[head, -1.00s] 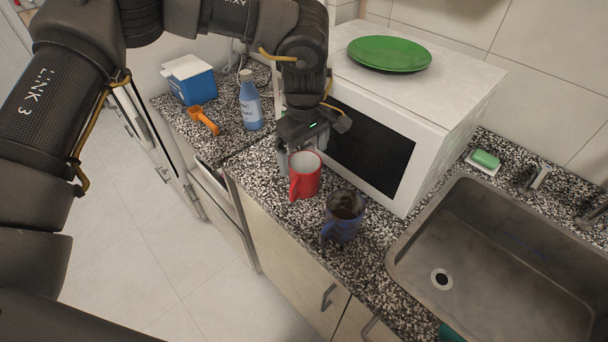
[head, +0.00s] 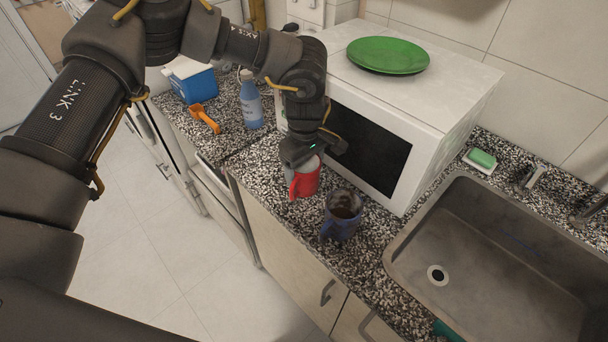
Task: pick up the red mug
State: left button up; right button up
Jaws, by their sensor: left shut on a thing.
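The red mug (head: 306,184) stands upright on the speckled counter (head: 264,178), in front of the white microwave. Its handle faces the front left. My left gripper (head: 303,168) comes down from above and is shut on the red mug near its rim. The gripper hides part of the mug's opening, and the fingers are only partly visible. I cannot tell whether the mug touches the counter. My right gripper is not in view.
The microwave (head: 427,140) with a green plate (head: 388,56) on top is behind. The sink (head: 499,256) is at right. A blue bottle (head: 250,100) and orange scoop (head: 204,118) are at left.

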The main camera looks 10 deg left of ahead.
pick_arm(q)
jog(key=shift+c, duration=1.4)
jog(key=shift+r, duration=0.1)
